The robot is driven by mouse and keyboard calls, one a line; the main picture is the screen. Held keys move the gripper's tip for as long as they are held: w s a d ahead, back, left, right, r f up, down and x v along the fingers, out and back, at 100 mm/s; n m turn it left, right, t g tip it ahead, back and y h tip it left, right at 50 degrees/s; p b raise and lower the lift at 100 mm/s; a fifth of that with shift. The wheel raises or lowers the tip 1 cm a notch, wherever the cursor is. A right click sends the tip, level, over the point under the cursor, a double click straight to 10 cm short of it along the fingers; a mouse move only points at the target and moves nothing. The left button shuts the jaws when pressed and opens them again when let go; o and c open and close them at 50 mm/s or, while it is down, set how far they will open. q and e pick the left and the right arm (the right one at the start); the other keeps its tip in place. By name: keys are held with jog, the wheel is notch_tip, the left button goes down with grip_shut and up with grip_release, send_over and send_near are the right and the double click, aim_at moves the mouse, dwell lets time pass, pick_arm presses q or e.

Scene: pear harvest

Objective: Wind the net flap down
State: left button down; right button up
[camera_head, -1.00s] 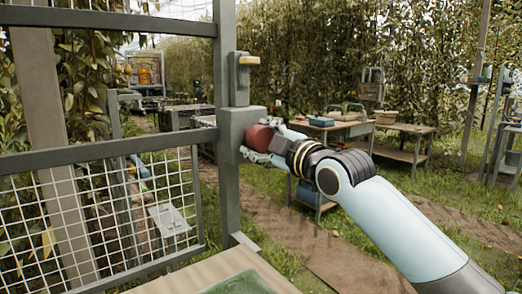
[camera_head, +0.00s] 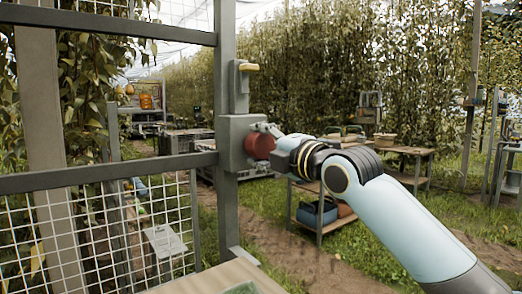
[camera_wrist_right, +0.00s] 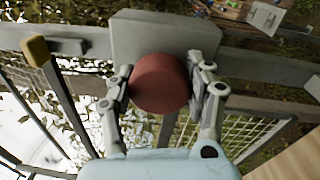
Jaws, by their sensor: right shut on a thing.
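A round red knob (camera_head: 259,145) sits on a grey box (camera_head: 231,133) on the upright metal post in the head view. The right gripper (camera_head: 266,143) is shut on the knob; in the right wrist view its fingers stand on either side of the knob (camera_wrist_right: 159,83), with the grey box (camera_wrist_right: 140,32) behind it. White net mesh (camera_head: 155,235) fills the frame left of the post, below the horizontal bar. A lever with a yellow tip (camera_head: 249,67) is on the post above the box; the tip also shows in the wrist view (camera_wrist_right: 36,50). My left gripper is not in view.
A grey frame bar (camera_head: 100,171) runs left from the post. A wooden board edge (camera_head: 215,280) is at the bottom. A wooden table (camera_head: 405,150) and a shelf with a blue bin (camera_head: 317,212) stand behind my right arm. Grass and a dirt path lie beyond.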

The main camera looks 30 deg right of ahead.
jog(key=shift+f, duration=0.15)
dwell(0.3)
jog(key=o, duration=1.2)
jog(key=s, duration=0.4)
jog(key=s+d, duration=0.1)
jog(key=s, duration=0.7)
jog(key=shift+d+f, duration=0.3)
jog(key=shift+d, duration=0.05)
jog(key=shift+w, duration=0.1)
